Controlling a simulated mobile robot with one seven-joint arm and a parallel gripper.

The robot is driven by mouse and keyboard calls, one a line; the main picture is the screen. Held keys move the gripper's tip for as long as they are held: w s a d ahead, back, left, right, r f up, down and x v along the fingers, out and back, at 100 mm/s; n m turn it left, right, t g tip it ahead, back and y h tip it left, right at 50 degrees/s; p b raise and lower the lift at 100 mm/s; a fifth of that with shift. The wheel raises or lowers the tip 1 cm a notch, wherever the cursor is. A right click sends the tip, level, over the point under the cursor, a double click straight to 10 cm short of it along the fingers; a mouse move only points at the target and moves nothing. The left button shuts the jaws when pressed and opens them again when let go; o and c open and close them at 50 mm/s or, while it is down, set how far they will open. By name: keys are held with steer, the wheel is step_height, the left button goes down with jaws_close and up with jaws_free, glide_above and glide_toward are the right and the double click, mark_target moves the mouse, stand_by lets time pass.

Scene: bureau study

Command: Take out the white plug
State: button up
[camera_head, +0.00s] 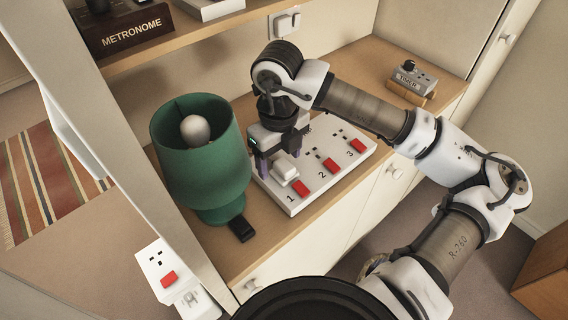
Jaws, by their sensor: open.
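A white plug (285,171) sits in the socket marked 1 of a white power strip (330,187), at the strip's left end. The strip has sockets marked 1, 2 and 3, each with a red switch; sockets 2 and 3 hold no plug. My gripper (276,168) is open, pointing down at the plug, with a finger on its left side. The other finger is mostly hidden, and I cannot tell whether the fingers touch the plug.
A green lamp (203,160) stands close left of my gripper, with a black box (241,229) by its base. A timer (413,80) sits at the back right of the wooden top. Another socket (157,266) with a red switch is at lower left. A shelf with a metronome box (127,30) is above.

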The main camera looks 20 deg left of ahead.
steer(key=shift+f, duration=0.7)
steer(key=c, duration=1.1)
steer(key=shift+r, duration=0.2)
steer(key=shift+r+b, duration=1.35)
steer(key=shift+r, duration=13)
